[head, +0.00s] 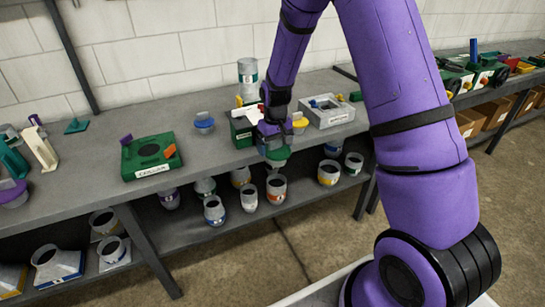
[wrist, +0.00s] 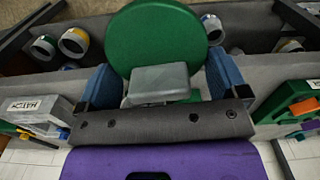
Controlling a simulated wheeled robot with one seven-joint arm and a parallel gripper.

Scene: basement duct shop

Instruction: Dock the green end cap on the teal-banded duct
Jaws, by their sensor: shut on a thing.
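My gripper (head: 274,140) is shut on the green end cap in front of the bench edge. In the wrist view my gripper (wrist: 155,85) has its two blue finger pads on either side of the cap's grey block handle. The green end cap (wrist: 158,35) shows there as a round disc beyond the handle. In the head view the green end cap (head: 277,155) hangs over the lower shelf, apart from the ducts as far as I can tell. A grey duct with a teal-looking band (head: 248,76) stands upright on the bench behind my arm. Its lower part is partly hidden.
Several banded ducts, such as a yellow-banded one (head: 328,173), stand on the lower shelf.

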